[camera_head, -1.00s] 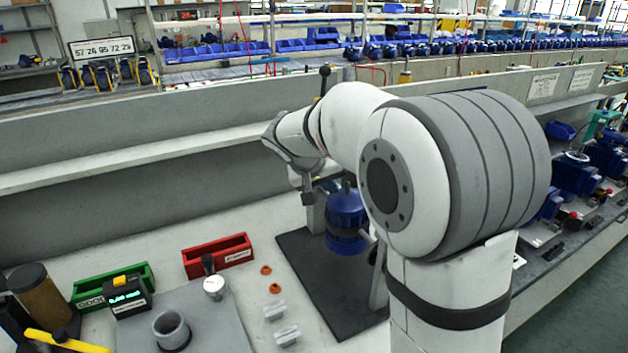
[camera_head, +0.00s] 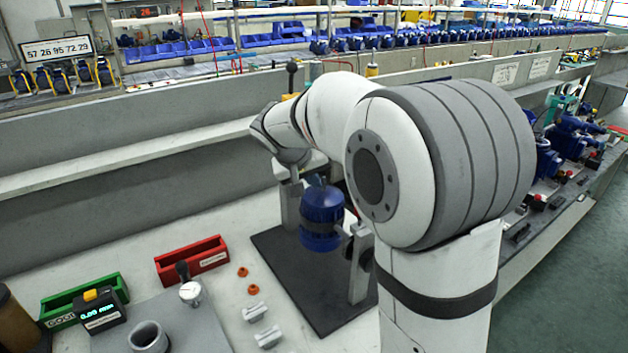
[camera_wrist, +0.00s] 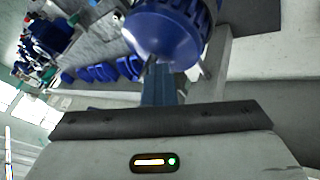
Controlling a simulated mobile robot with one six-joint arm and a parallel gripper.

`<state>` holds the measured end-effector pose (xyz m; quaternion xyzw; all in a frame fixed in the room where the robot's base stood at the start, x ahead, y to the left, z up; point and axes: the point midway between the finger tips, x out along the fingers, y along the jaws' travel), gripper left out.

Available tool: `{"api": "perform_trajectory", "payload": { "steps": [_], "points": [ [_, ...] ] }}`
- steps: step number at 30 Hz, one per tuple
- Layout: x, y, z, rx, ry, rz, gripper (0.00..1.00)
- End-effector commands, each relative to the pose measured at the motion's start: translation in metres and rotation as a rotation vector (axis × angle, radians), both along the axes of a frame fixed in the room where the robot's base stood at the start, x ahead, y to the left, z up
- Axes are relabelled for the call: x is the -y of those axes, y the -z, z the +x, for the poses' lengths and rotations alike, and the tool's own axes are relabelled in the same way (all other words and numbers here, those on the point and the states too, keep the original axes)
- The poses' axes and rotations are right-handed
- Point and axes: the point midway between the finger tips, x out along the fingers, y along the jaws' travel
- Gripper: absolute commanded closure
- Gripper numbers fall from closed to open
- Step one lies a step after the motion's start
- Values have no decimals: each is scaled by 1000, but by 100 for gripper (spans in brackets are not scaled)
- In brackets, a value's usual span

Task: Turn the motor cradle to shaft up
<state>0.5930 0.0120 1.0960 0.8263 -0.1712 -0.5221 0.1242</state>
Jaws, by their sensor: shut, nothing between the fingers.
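The blue motor (camera_head: 322,222) hangs in its cradle above a black base plate (camera_head: 290,290). A dark band runs around its body, and it looks close to upright. Grey cradle posts stand at its left (camera_head: 290,208) and right (camera_head: 358,275). Which end carries the shaft is not clear. In the wrist view the motor's rounded blue end (camera_wrist: 165,35) fills the top middle. My gripper (camera_wrist: 162,72) is shut and empty, its fingers pointing at that end; I cannot tell whether they touch it. In the head view my arm hides part of the cradle, and the fingers are not clear.
A red bin (camera_head: 192,262), a green bin (camera_head: 85,302), a gauge display (camera_head: 100,312) and a grey cup (camera_head: 148,338) are at the left. Orange rings (camera_head: 243,272) and light blocks (camera_head: 262,325) lie beside the base plate. A low wall with a ledge (camera_head: 130,160) runs behind.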

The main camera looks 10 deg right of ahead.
Motion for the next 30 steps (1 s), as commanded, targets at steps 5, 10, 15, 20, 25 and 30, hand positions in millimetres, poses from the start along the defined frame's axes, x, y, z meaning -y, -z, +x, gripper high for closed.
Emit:
{"api": "perform_trajectory", "payload": {
  "steps": [5, 10, 15, 20, 25, 30],
  "points": [
    [-1, 1, -1, -3, -3, -1, 100],
    [-3, 1, -1, -3, -7, -3, 100],
    [-18, 2, -1, -2, -8, -2, 100],
    [-47, -5, -3, 3, -6, -1, 100],
    [-62, -42, -20, 5, -7, 1, 100],
    [-73, -68, -33, 2, -3, 2, 100]
  ]
}}
